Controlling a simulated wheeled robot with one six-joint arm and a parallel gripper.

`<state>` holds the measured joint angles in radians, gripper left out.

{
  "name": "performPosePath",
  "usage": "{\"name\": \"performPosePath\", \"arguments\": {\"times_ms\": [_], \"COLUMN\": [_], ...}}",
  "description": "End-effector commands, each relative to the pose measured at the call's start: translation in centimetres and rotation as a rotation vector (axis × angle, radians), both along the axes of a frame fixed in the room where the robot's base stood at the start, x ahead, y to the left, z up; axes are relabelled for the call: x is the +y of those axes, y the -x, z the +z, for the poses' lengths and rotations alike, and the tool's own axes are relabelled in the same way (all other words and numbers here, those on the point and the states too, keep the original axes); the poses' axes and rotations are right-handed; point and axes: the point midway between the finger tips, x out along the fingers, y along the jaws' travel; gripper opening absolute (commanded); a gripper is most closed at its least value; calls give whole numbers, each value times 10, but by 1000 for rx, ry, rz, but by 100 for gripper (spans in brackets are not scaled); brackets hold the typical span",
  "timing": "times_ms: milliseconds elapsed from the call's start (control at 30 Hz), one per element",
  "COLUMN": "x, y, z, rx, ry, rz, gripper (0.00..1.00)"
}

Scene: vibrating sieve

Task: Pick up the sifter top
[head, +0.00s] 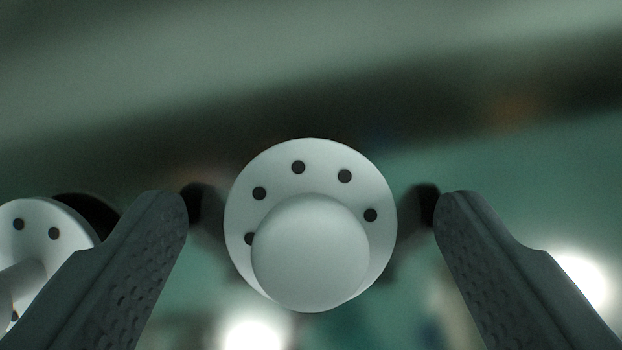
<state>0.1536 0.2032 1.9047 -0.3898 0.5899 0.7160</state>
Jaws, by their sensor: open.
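A white round piece with a ring of dark holes and a large rounded knob, which looks like the sifter top (310,252), is in the middle of the head view. The knob faces me and hides the lower part of the disc. My gripper (313,205) is open, with one grey textured finger on each side of this piece. Gaps show between the disc and both fingers, and nothing is held. What lies under the disc is hidden.
A second white disc with dark holes (38,232) is at the left edge, partly cut off and close beside the left finger. A dark round part shows behind it. The background is a blurred green surface with bright reflections and a dark band across it.

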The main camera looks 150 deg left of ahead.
Motion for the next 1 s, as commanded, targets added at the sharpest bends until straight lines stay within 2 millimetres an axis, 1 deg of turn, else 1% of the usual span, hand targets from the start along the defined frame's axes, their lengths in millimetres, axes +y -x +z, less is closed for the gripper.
{"name": "performPosePath", "arguments": {"times_ms": [67,200,300,633,733,867,1000], "x": [0,0,0,0,0,0,0], "y": [0,0,0,0,0,-1,0], "z": [0,0,0,1,6,23,50], "rx": [0,0,0,0,-1,-3,-3], "ry": [0,0,0,0,1,1,1], "rz": [0,0,0,0,0,0,0], "gripper": [73,45,27,27,27,27,27]}}
